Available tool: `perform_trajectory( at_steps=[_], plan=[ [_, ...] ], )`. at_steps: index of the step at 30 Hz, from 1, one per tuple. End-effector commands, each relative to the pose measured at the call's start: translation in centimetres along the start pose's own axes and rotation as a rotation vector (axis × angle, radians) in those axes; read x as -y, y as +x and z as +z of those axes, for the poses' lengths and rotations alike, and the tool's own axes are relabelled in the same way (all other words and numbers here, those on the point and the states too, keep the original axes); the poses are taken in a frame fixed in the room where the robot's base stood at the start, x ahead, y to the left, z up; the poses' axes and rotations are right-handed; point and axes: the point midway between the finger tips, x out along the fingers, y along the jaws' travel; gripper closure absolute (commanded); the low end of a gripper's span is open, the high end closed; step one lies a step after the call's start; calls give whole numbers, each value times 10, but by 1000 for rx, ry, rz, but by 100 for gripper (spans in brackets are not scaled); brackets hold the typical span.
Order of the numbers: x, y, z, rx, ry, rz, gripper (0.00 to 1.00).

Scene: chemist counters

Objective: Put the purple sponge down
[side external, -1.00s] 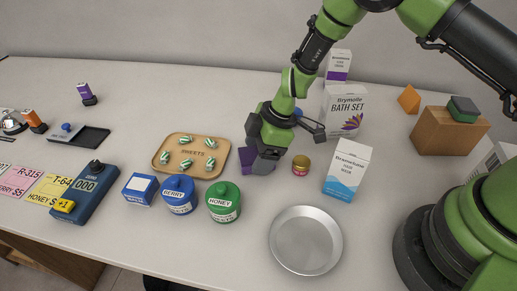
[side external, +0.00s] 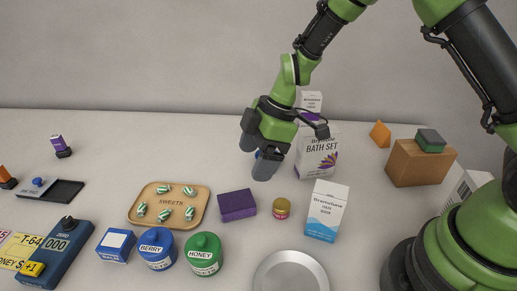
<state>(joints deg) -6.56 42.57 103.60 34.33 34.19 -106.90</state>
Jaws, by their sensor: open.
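The purple sponge (side external: 237,206) is a dark purple block lying flat on the white counter. It sits between the tray of sweets and a small gold-lidded jar, apart from both. My gripper (side external: 255,160) is open and empty, raised above and behind the sponge. It does not touch the sponge. Its fingers point downward, and part of the Bath Set box is behind the arm.
The sweets tray (side external: 170,205) is left of the sponge, the gold-lidded jar (side external: 281,208) right. A white-blue box (side external: 326,211) and the Bath Set box (side external: 317,152) stand further right. Blue (side external: 158,248) and green (side external: 203,253) jars and a metal dish (side external: 290,273) are in front.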

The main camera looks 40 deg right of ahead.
Motion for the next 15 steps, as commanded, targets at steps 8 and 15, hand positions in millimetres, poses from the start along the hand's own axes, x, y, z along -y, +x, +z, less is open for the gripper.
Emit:
perform_trajectory(
  at_steps=[8, 15],
  plan=[
    [0, -13, 0, 1, 1, -1, 17],
    [8, -58, -7, -22, 144, 54, 17]
  ],
)
